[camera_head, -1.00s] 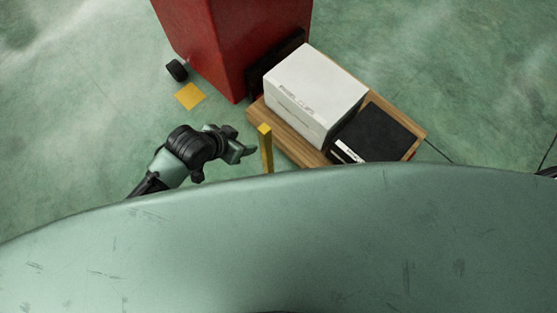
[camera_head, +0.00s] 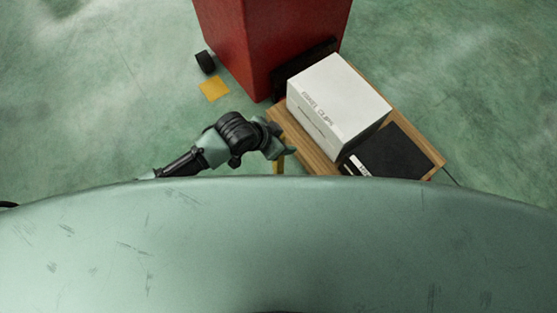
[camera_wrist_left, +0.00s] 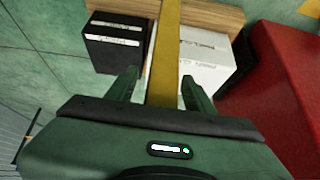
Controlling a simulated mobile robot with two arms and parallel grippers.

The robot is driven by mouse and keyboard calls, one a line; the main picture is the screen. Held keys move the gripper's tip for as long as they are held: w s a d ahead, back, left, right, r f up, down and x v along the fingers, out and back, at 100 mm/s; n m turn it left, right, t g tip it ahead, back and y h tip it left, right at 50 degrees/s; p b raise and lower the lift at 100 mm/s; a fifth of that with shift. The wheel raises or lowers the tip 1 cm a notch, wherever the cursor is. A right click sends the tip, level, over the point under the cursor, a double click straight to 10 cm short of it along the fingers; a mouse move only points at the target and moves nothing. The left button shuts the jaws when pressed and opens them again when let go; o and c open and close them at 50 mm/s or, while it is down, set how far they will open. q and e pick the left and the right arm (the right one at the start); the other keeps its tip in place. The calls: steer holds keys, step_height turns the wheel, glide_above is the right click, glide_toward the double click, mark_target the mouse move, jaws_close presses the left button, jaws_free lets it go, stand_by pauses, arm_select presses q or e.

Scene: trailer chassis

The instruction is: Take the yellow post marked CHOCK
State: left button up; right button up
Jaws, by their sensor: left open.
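The yellow post (camera_head: 280,167) stands in front of the wooden board, mostly hidden by my left gripper and my green body edge in the head view. In the left wrist view the yellow post (camera_wrist_left: 164,55) runs down from the top edge between the two fingers. My left gripper (camera_head: 284,150) is at the post, open, with a finger on either side; it also shows in the left wrist view (camera_wrist_left: 160,85). I cannot tell whether a finger touches the post. No CHOCK marking is readable. My right gripper is not in view.
A white box (camera_head: 335,105) and a black box (camera_head: 392,152) sit on the wooden board (camera_head: 310,143), close beyond the post. A tall red block (camera_head: 265,45) stands behind. A yellow square (camera_head: 213,88) and a black wheel (camera_head: 205,62) are on the green floor, clear to the left.

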arm_select(q)
jaws_close()
stand_by(1.4)
steer(key=shift+w, duration=0.1)
